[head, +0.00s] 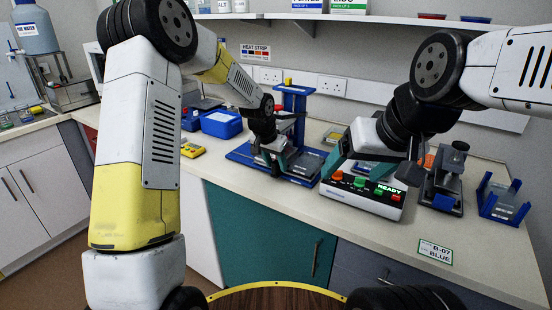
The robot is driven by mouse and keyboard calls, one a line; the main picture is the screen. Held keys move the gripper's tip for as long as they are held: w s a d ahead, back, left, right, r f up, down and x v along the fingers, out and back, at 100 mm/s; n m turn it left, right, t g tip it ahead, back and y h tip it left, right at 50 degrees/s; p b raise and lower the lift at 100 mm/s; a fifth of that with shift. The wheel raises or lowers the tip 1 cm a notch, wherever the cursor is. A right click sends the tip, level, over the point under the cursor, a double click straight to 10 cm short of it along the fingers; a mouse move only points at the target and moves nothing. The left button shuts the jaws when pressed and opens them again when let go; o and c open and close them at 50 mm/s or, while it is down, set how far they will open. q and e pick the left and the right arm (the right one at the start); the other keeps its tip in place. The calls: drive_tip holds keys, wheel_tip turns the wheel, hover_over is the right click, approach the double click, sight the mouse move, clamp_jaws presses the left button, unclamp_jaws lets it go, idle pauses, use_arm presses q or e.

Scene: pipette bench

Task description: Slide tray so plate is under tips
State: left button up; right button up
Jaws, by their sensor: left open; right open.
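A blue pipetting stand with a tall column (293,103) and a flat base (239,153) stands on the bench, mid-picture. A small pale plate-like item (310,161) lies at the right of its base; I cannot tell surely whether it is the plate or the tray. My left gripper (276,168) is open in front of the column and hides much of the stand's middle, including any tips. My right gripper (372,170) is open above the back of a white control box (352,199), right of the stand. Whether either gripper touches anything is unclear.
The control box has red and green buttons and a READY display. A dark blue device (442,185) and a blue holder (503,203) stand to its right. Blue boxes (221,124) and a yellow item (192,149) lie left. The bench front near the B-07 BLUE label (435,252) is clear.

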use_arm(q)
drive_tip(key=shift+f, duration=0.1)
clamp_jaws()
idle(1.4)
